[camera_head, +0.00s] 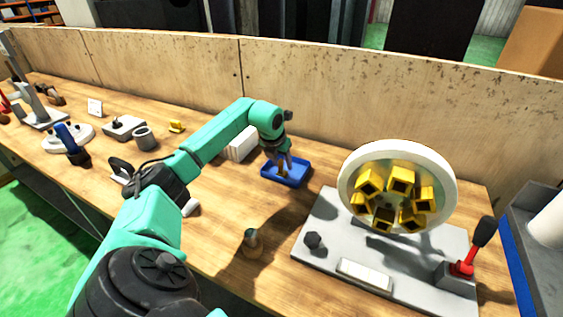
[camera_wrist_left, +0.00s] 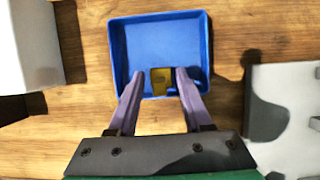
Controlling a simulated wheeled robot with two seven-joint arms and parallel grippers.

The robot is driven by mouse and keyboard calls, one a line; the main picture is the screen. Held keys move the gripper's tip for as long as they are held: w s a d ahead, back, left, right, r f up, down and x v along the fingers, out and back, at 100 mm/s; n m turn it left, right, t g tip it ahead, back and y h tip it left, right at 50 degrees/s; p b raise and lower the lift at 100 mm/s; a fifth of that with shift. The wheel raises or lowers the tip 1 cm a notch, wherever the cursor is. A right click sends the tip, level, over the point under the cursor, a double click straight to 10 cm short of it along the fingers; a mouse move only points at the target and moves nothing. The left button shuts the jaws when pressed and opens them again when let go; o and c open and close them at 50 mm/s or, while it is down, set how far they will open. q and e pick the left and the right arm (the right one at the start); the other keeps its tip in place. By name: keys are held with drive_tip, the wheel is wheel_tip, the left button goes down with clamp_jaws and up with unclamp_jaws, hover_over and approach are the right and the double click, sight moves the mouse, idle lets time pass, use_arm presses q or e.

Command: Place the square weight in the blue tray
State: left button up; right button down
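The blue tray (camera_head: 297,180) lies on the wooden bench left of the wheel fixture; it also fills the upper middle of the left wrist view (camera_wrist_left: 160,40). The small gold square weight (camera_wrist_left: 161,83) is in the tray, near its edge closest to my wrist. My left gripper (camera_wrist_left: 160,75) reaches down over the tray, its fingers on either side of the weight with a visible gap, so it looks open. In the head view the gripper (camera_head: 281,165) partly hides the weight. My right gripper is not in view.
A grey base holds a white wheel (camera_head: 445,185) with several yellow square blocks, right of the tray. A white box (camera_head: 240,148) stands just left of the tray. A small round brass-coloured piece (camera_head: 252,243) stands in front. A wooden backboard (camera_head: 400,95) runs behind.

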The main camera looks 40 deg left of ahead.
use_arm(q)
drive_tip(key=shift+r, duration=0.1)
drive_tip(key=shift+r, duration=0.3)
drive_tip(key=b+v, duration=0.1)
drive_tip(key=v, duration=1)
drive_tip(key=shift+s+r, duration=0.15)
drive_tip(key=shift+s, duration=0.05)
